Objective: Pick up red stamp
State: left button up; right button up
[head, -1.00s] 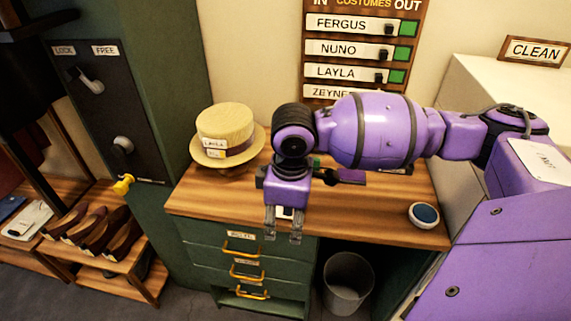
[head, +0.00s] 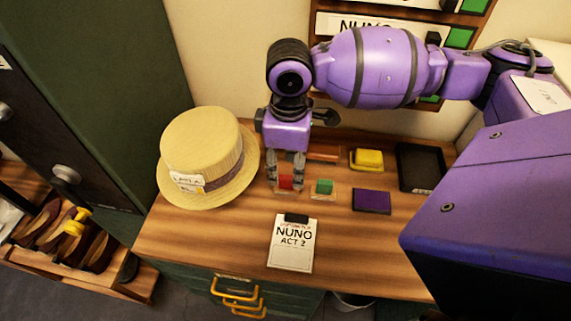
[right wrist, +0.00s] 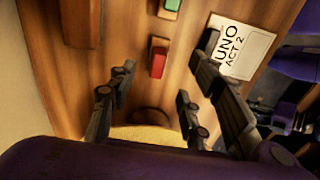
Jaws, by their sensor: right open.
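The red stamp (head: 286,182) stands on the wooden desk, between the hat and a green stamp. My right gripper (head: 286,178) points down over it with fingers open, one on either side of the red part in the head view. In the right wrist view the red stamp (right wrist: 158,62) has a wooden base and lies ahead of the open gripper (right wrist: 160,85). Whether the fingers touch it cannot be told. My left gripper is not in view.
The green stamp (head: 323,187) is close to the right. A purple pad (head: 372,202), yellow block (head: 367,160) and black tray (head: 421,168) lie farther right. A straw hat (head: 205,155) is at left. A NUNO clipboard (head: 292,245) lies in front.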

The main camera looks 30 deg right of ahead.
aim_at(286, 177)
jog(key=shift+w+f, duration=0.15)
jog(key=shift+f, duration=0.45)
jog(key=shift+s+a+f, duration=0.1)
jog(key=shift+s+f, duration=0.1)
jog(key=shift+f, duration=0.85)
jog(key=f, duration=0.3)
jog(key=shift+w+f, duration=0.2)
jog(key=shift+f, duration=0.2)
jog(key=shift+f+b, duration=0.3)
jog(key=shift+c, duration=1.1)
grip_shut()
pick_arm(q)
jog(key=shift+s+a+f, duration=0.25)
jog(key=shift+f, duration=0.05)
